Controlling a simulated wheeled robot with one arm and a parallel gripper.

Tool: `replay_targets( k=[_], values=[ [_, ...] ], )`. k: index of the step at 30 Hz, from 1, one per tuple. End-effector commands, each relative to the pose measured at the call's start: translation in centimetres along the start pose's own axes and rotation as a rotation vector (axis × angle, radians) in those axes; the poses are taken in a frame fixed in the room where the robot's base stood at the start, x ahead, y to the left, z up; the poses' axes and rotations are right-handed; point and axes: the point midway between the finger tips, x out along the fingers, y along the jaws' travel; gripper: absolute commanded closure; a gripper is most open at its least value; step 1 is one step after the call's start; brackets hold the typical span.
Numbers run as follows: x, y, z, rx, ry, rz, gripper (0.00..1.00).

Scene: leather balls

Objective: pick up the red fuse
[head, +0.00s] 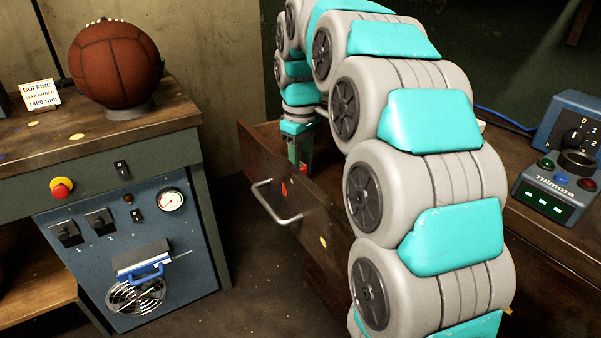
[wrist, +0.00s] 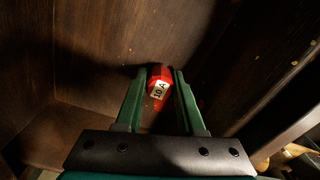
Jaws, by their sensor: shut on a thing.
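The red fuse (wrist: 160,74) shows in the wrist view with a pale label reading "10 A". It sits between the two green fingers of my gripper (wrist: 160,82), which are shut on it. Dark wood of the open drawer's inside lies around and beyond it; whether the fuse touches the wood I cannot tell. In the head view my gripper (head: 302,152) reaches down into the open wooden drawer (head: 315,222), and the drawer front partly hides the fingers.
The drawer front carries a metal handle (head: 272,207). At left stands a workbench (head: 120,140) with a brown leather ball (head: 112,65) and a buffing sign (head: 40,94). At right a blue control box (head: 555,190) stands on the wooden top. Floor shows between bench and drawer.

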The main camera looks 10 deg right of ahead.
Motion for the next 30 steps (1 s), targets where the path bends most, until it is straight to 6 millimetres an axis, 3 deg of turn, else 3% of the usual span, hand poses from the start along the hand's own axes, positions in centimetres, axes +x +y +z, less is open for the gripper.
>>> replay_targets(
  k=[14, 30],
  values=[
    [-0.3, -0.1, 0.2, 0.0, 0.0, 0.0, 1.0],
    [-5.1, -0.1, 0.3, 0.0, 0.0, 0.0, 1.0]
  ],
)
